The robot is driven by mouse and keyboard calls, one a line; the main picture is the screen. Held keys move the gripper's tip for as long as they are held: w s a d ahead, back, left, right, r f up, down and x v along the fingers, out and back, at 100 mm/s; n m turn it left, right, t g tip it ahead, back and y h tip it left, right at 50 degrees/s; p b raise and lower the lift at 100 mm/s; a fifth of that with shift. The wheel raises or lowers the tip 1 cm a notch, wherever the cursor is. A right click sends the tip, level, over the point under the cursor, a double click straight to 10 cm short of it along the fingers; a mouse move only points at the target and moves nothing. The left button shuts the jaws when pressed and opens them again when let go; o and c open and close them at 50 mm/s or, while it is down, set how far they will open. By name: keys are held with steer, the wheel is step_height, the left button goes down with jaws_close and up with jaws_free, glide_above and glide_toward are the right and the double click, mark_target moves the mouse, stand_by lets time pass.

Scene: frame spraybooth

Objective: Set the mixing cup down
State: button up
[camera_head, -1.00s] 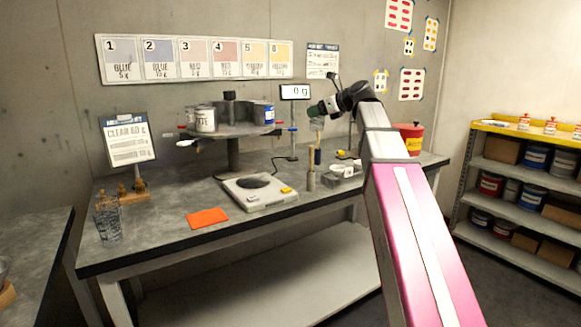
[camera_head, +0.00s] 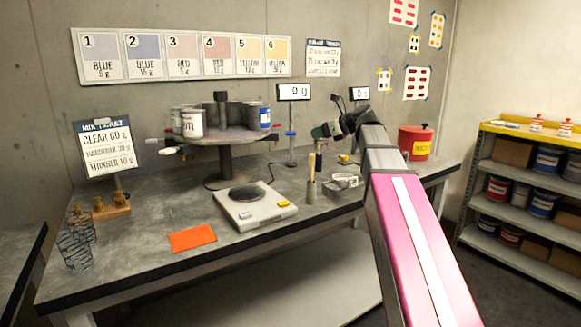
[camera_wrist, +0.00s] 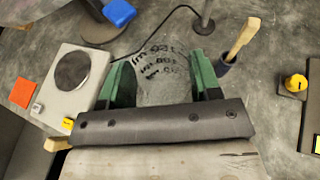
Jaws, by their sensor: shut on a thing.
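The mixing cup (camera_wrist: 160,75) is clear, with dark handwritten-looking markings, and sits between my green fingers in the wrist view. My gripper (camera_wrist: 160,85) is shut on it. In the head view my gripper (camera_head: 322,131) is above the back part of the grey bench (camera_head: 130,265), right of the scale and near the brush holder. The cup is hard to make out there. The wrist view shows bare bench through and around the cup. The cup's base and its height above the bench cannot be told.
A scale (camera_head: 254,205) with a dark round pan stands left of my gripper. A brush holder (camera_head: 311,190), a red can (camera_head: 415,142) and a turntable (camera_head: 222,137) with cans are nearby. Clear cups (camera_head: 76,246) and an orange cloth (camera_head: 192,238) lie left. Bench around the cloth is clear.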

step_height(320, 180, down, 12)
steer(key=shift+r, duration=0.25)
steer(key=w+a, duration=0.1)
steer(key=a, duration=0.1)
steer(key=w+a, duration=0.3)
steer(key=a, duration=0.1)
steer(key=shift+w+a+f, duration=0.15)
steer(key=shift+w+a, duration=0.1)
steer(key=shift+a, duration=0.05)
steer(key=shift+w+a, duration=0.6)
steer(key=shift+a, duration=0.35)
steer(key=x, duration=0.3)
steer(key=shift+a, duration=0.1)
steer(key=shift+s, duration=0.1)
steer(key=shift+f, duration=0.2)
steer(key=o, duration=0.9)
